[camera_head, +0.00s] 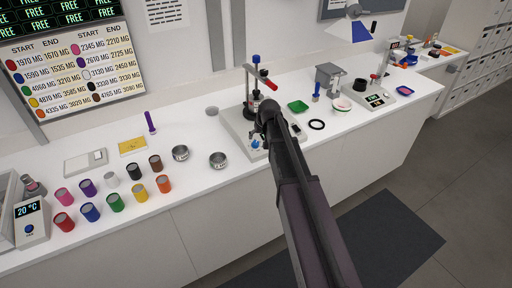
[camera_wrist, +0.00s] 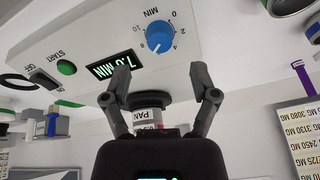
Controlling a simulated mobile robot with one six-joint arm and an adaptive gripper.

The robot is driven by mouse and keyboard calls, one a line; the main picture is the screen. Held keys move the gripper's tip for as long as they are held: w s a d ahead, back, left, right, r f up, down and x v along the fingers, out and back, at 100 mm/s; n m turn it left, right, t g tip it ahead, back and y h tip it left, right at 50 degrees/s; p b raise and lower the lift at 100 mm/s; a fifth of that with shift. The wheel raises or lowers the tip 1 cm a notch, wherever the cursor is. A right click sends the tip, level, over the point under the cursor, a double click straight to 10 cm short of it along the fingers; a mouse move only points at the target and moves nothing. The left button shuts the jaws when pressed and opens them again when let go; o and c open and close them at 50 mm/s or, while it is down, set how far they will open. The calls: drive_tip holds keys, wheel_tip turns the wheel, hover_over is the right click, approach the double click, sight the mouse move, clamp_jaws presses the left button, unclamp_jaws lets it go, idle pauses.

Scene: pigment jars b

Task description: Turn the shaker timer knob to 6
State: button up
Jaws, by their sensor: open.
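The shaker's front panel (camera_wrist: 95,35) fills the upper left of the wrist view, appearing upside down. A black-topped can (camera_wrist: 148,115) marked PAN shows between the fingers. In the head view the shaker (camera_head: 236,126) is partly hidden by my arm, and the gripper is hard to make out there.
A green START button (camera_wrist: 66,67) and an ON/OFF switch (camera_wrist: 45,79) are on the same panel. In the head view, metal dishes (camera_head: 218,160) and coloured jars (camera_head: 115,202) stand left of the shaker; a green tray (camera_head: 298,106) and black ring (camera_head: 316,124) lie right.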

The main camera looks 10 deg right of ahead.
sight(256, 142)
drive_tip(key=shift+b+x, duration=2.5)
drive_tip(key=shift+x, duration=0.5)
clamp_jaws()
